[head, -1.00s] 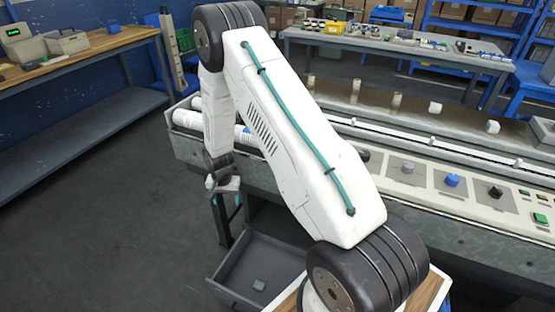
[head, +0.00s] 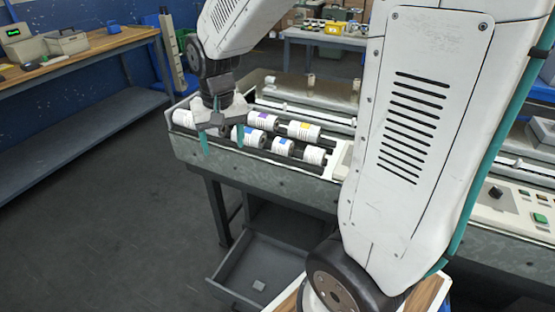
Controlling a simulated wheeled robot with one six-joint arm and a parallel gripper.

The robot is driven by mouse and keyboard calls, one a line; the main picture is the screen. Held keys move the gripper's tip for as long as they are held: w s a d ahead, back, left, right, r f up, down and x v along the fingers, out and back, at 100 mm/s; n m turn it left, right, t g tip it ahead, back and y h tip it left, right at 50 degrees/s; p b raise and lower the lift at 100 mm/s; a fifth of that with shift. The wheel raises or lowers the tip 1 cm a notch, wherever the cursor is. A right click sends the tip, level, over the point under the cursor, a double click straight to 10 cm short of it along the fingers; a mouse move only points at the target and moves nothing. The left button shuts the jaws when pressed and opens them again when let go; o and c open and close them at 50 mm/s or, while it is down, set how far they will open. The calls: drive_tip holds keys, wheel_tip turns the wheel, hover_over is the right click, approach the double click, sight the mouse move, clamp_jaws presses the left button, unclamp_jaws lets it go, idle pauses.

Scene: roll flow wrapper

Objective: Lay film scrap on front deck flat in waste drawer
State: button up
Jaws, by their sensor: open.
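The waste drawer (head: 226,285) is an open grey tray low under the machine's front. A small pale grey piece (head: 259,285) lies on its floor; it is too small to tell whether it is film scrap. My gripper (head: 222,146), with teal fingers spread apart, is open over the left end of the machine's front deck, high above the drawer and behind it. I see nothing between its fingers. No film scrap can be made out on the front deck (head: 250,160); my gripper and arm hide parts of it.
Several white rolls with coloured labels (head: 304,131) lie in the machine just right of my gripper. Control knobs (head: 495,192) and a green button (head: 540,217) are at the right. A workbench (head: 90,50) stands at the left wall. The floor at left is clear.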

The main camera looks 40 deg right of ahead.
drive_tip(key=s+a+r+n, duration=0.1)
drive_tip(key=s+r, duration=0.3)
drive_tip(key=s, duration=0.6)
drive_tip(key=s+a+r+n, duration=0.1)
drive_tip(key=s+r+n, duration=0.2)
drive_tip(key=s, duration=0.8)
drive_tip(key=shift+s+a+r, duration=0.15)
drive_tip(key=shift+s+r, duration=0.1)
drive_tip(key=shift+r, duration=0.3)
